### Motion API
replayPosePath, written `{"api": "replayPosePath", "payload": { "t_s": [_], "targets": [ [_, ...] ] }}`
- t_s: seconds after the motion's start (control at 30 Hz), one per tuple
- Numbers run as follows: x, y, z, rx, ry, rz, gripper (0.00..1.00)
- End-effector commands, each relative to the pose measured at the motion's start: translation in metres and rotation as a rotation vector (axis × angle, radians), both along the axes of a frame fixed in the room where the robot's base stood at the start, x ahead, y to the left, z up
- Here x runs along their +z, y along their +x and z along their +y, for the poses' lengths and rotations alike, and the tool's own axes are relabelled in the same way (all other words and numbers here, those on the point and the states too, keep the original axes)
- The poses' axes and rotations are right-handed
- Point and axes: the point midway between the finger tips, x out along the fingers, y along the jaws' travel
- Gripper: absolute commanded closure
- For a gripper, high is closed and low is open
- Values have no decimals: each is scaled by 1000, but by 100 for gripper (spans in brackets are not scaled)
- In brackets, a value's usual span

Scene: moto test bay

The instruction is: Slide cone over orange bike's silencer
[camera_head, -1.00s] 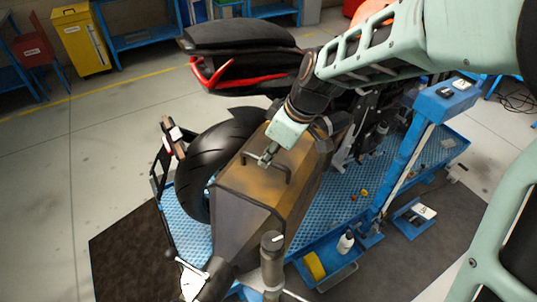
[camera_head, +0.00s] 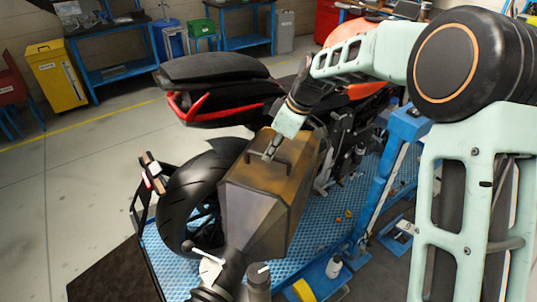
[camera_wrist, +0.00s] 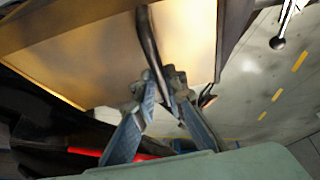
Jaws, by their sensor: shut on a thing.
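The cone (camera_head: 252,205) is a large brownish, box-shaped hood with dark edges and a dark handle on top. It hangs beside the rear wheel (camera_head: 178,200) of the orange bike (camera_head: 368,34), its narrow end toward me. My gripper (camera_head: 272,151) is shut on the cone's handle. In the wrist view, my fingers (camera_wrist: 160,96) close around the dark handle bar, and the cone (camera_wrist: 85,60) fills the upper left. The cone's far end and the silencer are hidden, so I cannot tell whether they touch or overlap.
The bike stands on a blue lift platform (camera_head: 318,240) with a blue post (camera_head: 383,185) at right. A dark hose end (camera_head: 230,272) joins the cone's near end. Open floor lies left.

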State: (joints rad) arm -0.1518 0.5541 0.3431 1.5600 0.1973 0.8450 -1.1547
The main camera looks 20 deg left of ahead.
Motion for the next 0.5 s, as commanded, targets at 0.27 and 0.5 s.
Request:
{"api": "replayPosePath", "payload": {
  "t_s": [0.27,0.5],
  "targets": [
    [4,6,-1,-6,4,-19,79],
    [3,4,0,-4,3,-13,71]
  ]
}}
